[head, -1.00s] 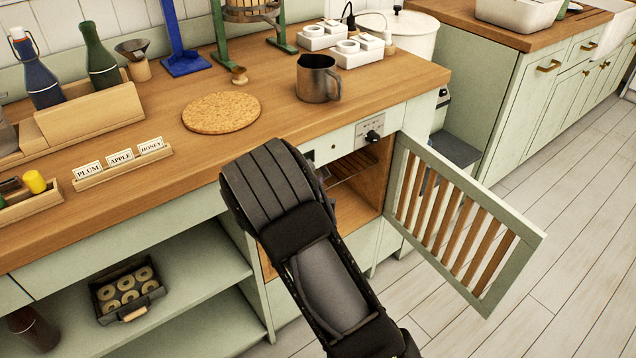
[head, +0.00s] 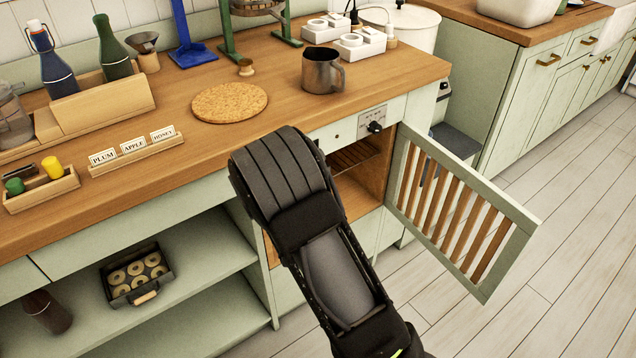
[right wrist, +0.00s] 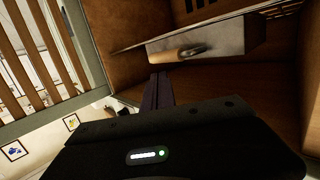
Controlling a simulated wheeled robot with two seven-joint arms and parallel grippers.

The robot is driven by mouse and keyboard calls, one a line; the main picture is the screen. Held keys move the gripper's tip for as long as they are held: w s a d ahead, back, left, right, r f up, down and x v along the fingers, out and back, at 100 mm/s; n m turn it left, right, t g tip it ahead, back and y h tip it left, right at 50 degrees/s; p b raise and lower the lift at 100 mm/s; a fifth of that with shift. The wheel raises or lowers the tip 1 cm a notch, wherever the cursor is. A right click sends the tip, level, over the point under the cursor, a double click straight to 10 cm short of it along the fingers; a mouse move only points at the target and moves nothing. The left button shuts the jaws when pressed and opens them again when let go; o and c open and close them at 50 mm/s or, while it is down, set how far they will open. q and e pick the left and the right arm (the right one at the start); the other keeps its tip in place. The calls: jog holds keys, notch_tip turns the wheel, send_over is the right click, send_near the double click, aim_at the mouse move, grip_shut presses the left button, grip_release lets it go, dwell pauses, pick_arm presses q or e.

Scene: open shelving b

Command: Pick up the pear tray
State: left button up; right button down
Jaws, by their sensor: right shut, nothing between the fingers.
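In the right wrist view a grey tray (right wrist: 228,38) with a wooden handle (right wrist: 178,54) sits inside the wooden cabinet; its contents do not show. My right gripper (right wrist: 160,82) is shut and empty, close below the handle in the picture and apart from it. In the head view my right forearm hides this gripper and part of the cabinet opening. A dark tray (head: 118,301) with pale ring slices and a wooden handle lies on the open shelf at lower left. I cannot tell which tray is the pear tray. My left gripper is not in view.
The slatted cabinet door (head: 455,215) stands open to the right of the opening. A rack (head: 352,157) shows inside the cabinet (head: 368,185). A metal mug (head: 320,72) and cork mat (head: 228,103) stand on the counter above. Floor at right is clear.

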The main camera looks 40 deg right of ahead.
jog(key=shift+r, duration=0.1)
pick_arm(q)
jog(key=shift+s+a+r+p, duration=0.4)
pick_arm(e)
jog(key=f+v, duration=0.2)
jog(key=v, duration=1)
jog(key=shift+r, duration=0.25)
jog(key=c, duration=2.1)
grip_release()
jog(key=shift+s, duration=0.1)
